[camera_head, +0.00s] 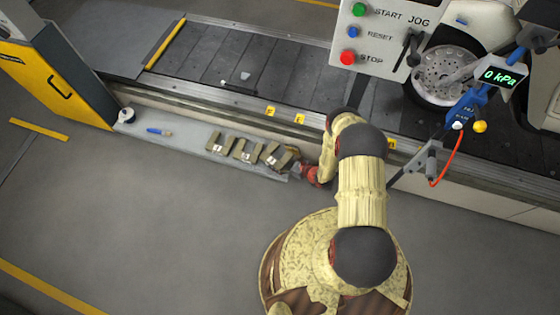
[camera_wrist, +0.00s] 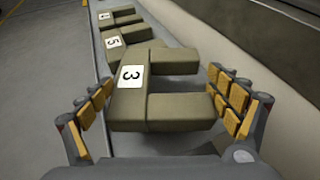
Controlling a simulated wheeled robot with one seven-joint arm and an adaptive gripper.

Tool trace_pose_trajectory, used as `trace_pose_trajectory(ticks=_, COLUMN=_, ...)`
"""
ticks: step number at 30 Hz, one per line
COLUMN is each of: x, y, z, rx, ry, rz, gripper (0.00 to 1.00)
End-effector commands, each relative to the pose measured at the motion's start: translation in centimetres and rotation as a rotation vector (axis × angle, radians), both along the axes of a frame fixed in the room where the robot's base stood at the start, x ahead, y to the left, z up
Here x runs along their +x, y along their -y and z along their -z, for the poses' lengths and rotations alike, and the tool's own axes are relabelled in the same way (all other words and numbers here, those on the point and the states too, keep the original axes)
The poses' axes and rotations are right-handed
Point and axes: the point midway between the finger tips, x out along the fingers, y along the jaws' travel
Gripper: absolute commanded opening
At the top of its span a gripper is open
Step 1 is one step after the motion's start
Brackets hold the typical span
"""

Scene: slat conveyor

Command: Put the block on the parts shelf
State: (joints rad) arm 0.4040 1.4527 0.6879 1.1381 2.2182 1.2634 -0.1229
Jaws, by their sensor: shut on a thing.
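My gripper (camera_wrist: 160,110) has its orange-padded fingers on either side of an olive-brown, notched block marked 3 (camera_wrist: 132,97), and is shut on it. In the head view my gripper (camera_head: 297,169) is at the right end of the row, by the nearest block (camera_head: 272,158). Two similar blocks, marked 5 (camera_wrist: 125,44) and 4 (camera_wrist: 120,19), lie beyond it in the wrist view. All are on or just over a narrow grey shelf (camera_head: 190,146) along the conveyor's side. Whether the held block touches the shelf is unclear.
A blue marker (camera_head: 158,131) and a dark-and-white roll (camera_head: 127,115) lie farther left on the shelf. The slat conveyor (camera_head: 290,80) runs behind. A yellow cabinet (camera_head: 55,85) stands left; a button panel (camera_head: 375,30) and pressure display (camera_head: 498,76) are right.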

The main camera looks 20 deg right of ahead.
Motion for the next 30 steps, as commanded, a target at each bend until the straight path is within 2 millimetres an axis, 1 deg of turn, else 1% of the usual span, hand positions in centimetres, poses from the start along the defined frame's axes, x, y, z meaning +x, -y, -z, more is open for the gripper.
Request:
trace_pose_trajectory(ticks=1, x=-0.2, y=-0.1, z=1.3, rx=0.002, ry=-0.003, rz=0.000, gripper=0.49)
trace_pose_trajectory(ticks=3, x=-0.2, y=-0.1, z=2.1, rx=0.002, ry=-0.003, rz=0.000, gripper=0.49)
trace_pose_trajectory(ticks=15, x=-0.2, y=0.0, z=2.3, rx=0.000, ry=-0.001, rz=0.000, gripper=0.49)
trace_pose_trajectory(ticks=16, x=-0.2, y=0.0, z=2.4, rx=0.001, ry=-0.003, rz=0.000, gripper=0.91)
trace_pose_trajectory(ticks=21, x=-0.2, y=0.0, z=2.4, rx=0.001, ry=-0.003, rz=0.000, gripper=1.00)
trace_pose_trajectory(ticks=30, x=-0.2, y=0.0, z=2.4, rx=0.001, ry=-0.003, rz=0.000, gripper=1.00)
